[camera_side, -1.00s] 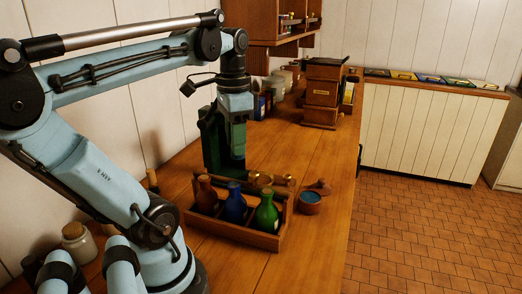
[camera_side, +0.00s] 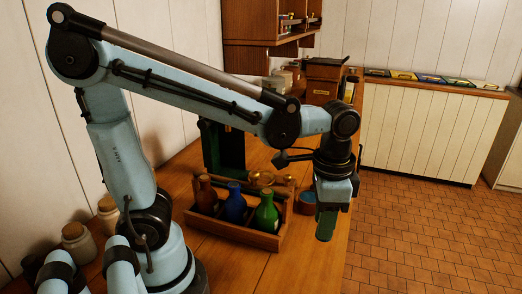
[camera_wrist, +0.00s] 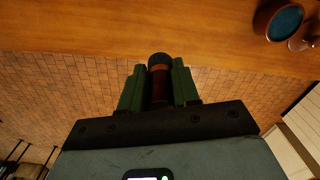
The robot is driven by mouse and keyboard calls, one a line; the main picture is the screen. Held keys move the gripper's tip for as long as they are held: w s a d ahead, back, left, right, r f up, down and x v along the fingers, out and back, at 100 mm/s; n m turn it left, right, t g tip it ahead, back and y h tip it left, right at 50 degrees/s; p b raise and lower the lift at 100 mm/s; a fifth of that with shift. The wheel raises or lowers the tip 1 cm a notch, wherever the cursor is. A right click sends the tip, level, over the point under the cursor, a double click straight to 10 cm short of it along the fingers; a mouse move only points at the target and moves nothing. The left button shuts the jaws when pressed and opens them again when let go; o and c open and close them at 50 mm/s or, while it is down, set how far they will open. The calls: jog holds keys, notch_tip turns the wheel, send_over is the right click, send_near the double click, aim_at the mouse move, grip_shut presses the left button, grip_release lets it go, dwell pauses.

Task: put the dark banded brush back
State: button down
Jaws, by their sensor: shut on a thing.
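My gripper (camera_side: 327,225) hangs at the right edge of the wooden counter, right of the bottle caddy. In the wrist view, its green fingers (camera_wrist: 158,88) are shut on the dark banded brush (camera_wrist: 159,62). The brush has a black rounded end, an orange-brown band and a dark reddish shaft between the fingers. Its lower part is hidden by my gripper. In the side view I cannot make the brush out. In the wrist view, tiled floor shows behind the fingers, and the counter edge runs just past the brush's end.
The wooden caddy (camera_side: 233,233) holds red, blue (camera_side: 235,205) and green (camera_side: 267,212) bottles. A round pot with blue contents (camera_wrist: 286,22) stands on the counter beside my gripper. A dark green upright block (camera_side: 222,147) stands behind the caddy. Open floor lies to the right.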

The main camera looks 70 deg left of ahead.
jog(key=w+a+f, duration=0.1)
jog(key=a+f, duration=0.1)
jog(key=a, duration=0.1)
jog(key=w+a+f, duration=0.2)
jog(key=a, duration=0.1)
jog(key=w+a+f, duration=0.1)
jog(key=a+f, duration=0.1)
jog(key=a, duration=0.2)
jog(key=shift+w+f, duration=0.3)
jog(key=shift+w, duration=0.05)
jog(key=shift+f, duration=2.1)
jog(key=c, duration=0.8)
grip_release()
jog(key=shift+f, duration=0.1)
notch_tip(320, 180, up, 12)
jog(key=s+d+n+t, duration=0.1)
jog(key=n+t, duration=0.1)
jog(key=s+d+n+t, duration=0.1)
jog(key=s+t, duration=0.1)
jog(key=s+d+n+t, duration=0.1)
jog(key=s+n+t, duration=0.1)
jog(key=t, duration=0.1)
jog(key=shift+s+d+r+n, duration=0.15)
jog(key=shift+s+r+n, duration=0.05)
jog(key=shift+n, duration=0.1)
